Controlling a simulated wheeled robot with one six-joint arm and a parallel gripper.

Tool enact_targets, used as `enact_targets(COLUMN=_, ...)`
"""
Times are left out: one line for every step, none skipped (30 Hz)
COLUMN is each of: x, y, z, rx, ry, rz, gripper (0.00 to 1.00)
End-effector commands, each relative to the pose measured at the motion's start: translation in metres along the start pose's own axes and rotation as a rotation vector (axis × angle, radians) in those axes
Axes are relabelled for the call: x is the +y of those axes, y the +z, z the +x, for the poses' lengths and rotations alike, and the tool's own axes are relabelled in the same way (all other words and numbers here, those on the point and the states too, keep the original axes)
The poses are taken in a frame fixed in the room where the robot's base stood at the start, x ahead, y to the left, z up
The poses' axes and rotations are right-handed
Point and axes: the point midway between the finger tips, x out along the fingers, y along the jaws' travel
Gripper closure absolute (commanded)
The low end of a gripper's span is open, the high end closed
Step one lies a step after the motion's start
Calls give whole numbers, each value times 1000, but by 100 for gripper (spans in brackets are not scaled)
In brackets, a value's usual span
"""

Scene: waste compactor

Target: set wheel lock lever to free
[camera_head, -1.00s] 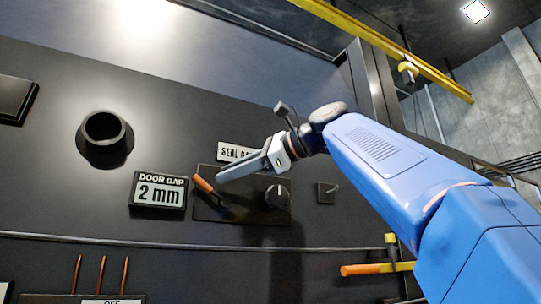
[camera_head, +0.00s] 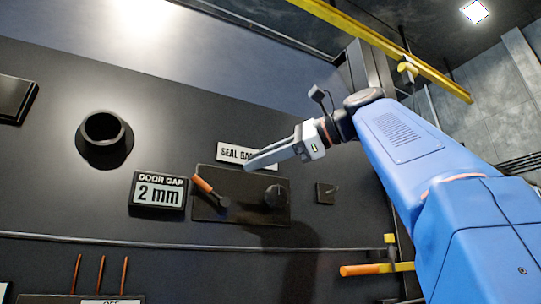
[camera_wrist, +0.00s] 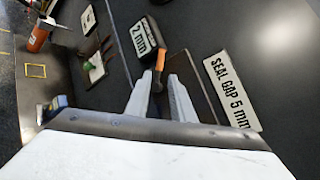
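A short lever with an orange grip (camera_head: 203,185) sits on a dark plate (camera_head: 240,212) with a round black knob (camera_head: 276,196). The grip leans up and to the left. No wheel lock label is readable, so I cannot tell whether this is the named lever. My gripper (camera_head: 250,163) is apart from the lever, up and to its right, in front of the seal gap sign. In the wrist view, my gripper's two fingers (camera_wrist: 161,80) are spread with nothing held. The orange grip (camera_wrist: 160,60) shows beyond the fingertips.
A door gap display (camera_head: 158,191) reads 2 mm. The seal gap sign (camera_wrist: 230,90) reads 5 mm. A round black socket (camera_head: 104,138) protrudes at left. A small switch (camera_head: 327,192) is right of the plate. A yellow and orange handle (camera_head: 365,269) sticks out lower right.

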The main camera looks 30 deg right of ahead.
Motion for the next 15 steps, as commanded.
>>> enact_targets(x=-1, y=-1, z=-4, rx=3, ry=-3, rz=1, gripper=78)
enact_targets(x=-1, y=-1, z=-6, rx=2, ry=-3, rz=1, gripper=78)
enact_targets(x=-1, y=-1, z=-8, rx=2, ry=-3, rz=2, gripper=78)
enact_targets(x=-1, y=-1, z=-10, rx=3, ry=-3, rz=2, gripper=78)
enact_targets(x=-1, y=-1, z=-12, rx=2, ry=-2, rz=2, gripper=78)
enact_targets(x=-1, y=-1, z=-15, rx=2, ry=-3, rz=2, gripper=78)
enact_targets(x=-1, y=-1, z=-16, rx=2, ry=-3, rz=2, gripper=78)
enact_targets(x=-1, y=-1, z=-18, rx=2, ry=-3, rz=2, gripper=78)
enact_targets(x=-1, y=-1, z=-20, rx=2, ry=-2, rz=2, gripper=78)
enact_targets(x=-1, y=-1, z=-21, rx=1, ry=-2, rz=2, gripper=78)
enact_targets(x=-1, y=-1, z=-22, rx=1, ry=-2, rz=2, gripper=78)
enact_targets(x=-1, y=-1, z=-24, rx=1, ry=-2, rz=1, gripper=78)
enact_targets(x=-1, y=-1, z=-24, rx=1, ry=-2, rz=1, gripper=78)
enact_targets(x=-1, y=-1, z=-25, rx=1, ry=-1, rz=1, gripper=78)
enact_targets(x=0, y=-1, z=-26, rx=1, ry=-1, rz=1, gripper=78)
